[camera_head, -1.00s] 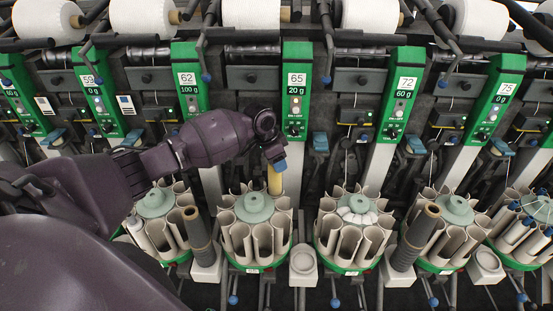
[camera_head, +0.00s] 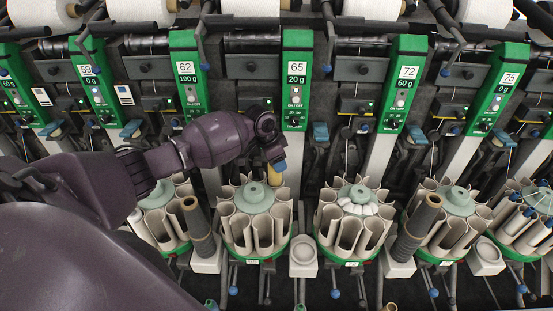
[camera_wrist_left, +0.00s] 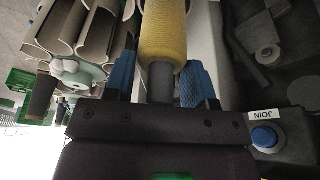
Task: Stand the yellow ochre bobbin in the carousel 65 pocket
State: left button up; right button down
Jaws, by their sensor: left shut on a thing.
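My left gripper (camera_head: 275,158) is shut on the yellow ochre bobbin (camera_head: 276,177) and holds it roughly upright at the back right of the carousel under panel 65 (camera_head: 240,233). In the left wrist view the bobbin's yellow winding (camera_wrist_left: 163,32) and its dark grey tube end (camera_wrist_left: 160,82) show between the blue fingertips. The bobbin's lower end meets the back rim of the carousel in the head view; I cannot tell whether it is inside a pocket. The carousel has a pale green hub and several beige open pockets. My right gripper is not in view.
Panel 65 (camera_head: 297,80) stands behind. A blue JOIN button (camera_wrist_left: 264,137) shows in the left wrist view.

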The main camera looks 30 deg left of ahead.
pick_arm(q)
jog(key=shift+f+b, duration=0.9)
jog(key=shift+f, duration=1.35)
jog(key=shift+f+b, duration=0.35)
jog(key=shift+f, duration=0.45)
jog(key=o, duration=0.9)
